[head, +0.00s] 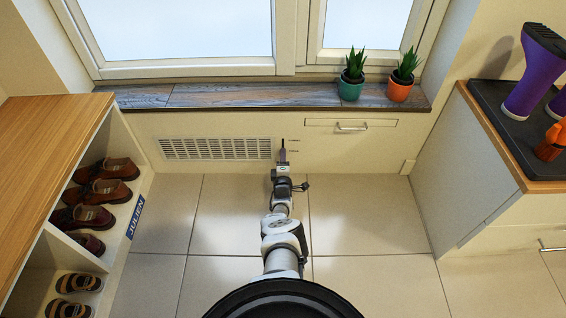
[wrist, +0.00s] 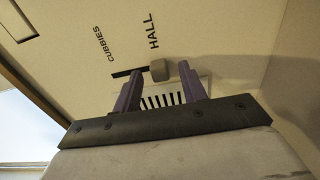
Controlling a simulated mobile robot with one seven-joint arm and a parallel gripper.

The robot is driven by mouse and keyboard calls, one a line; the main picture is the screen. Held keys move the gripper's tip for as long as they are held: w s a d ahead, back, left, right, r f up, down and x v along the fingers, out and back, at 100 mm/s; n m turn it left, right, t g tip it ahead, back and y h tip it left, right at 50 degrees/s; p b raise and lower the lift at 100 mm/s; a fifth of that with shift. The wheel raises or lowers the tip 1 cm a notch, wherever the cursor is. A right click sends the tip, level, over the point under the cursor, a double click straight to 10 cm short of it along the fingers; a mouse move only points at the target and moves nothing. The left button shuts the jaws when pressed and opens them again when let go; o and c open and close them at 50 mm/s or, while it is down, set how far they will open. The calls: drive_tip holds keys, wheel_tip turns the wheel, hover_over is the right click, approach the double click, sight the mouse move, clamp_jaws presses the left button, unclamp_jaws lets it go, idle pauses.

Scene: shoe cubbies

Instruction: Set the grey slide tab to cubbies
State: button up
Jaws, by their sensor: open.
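The grey slide tab (wrist: 160,70) is a small block at the right end of a thin black slot (wrist: 123,73) in the wrist view, in line with the word HALL (wrist: 153,30). The word CUBBIES (wrist: 104,44) is by the slot's left end. My gripper (head: 283,156) reaches the wall panel below the window in the head view. In the wrist view its two purple fingers are apart, one on each side of the tab in the picture, with no visible grip on it. In the head view the gripper hides the tab.
A wall vent (head: 216,149) is left of the slot, and a drawer front with a handle (head: 351,127) is right. Above is a sill (head: 220,96) with two potted plants. Shoe cubbies (head: 118,228) stand left, a cabinet (head: 466,165) right. The tiled floor between is clear.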

clamp_jaws()
idle(0.3)
wheel_tip(320, 180, up, 6)
drive_tip(key=p, duration=0.6)
drive_tip(key=shift+r+p, duration=0.25)
drive_tip(key=shift+p, duration=0.1)
drive_tip(key=shift+f, duration=0.1)
unclamp_jaws()
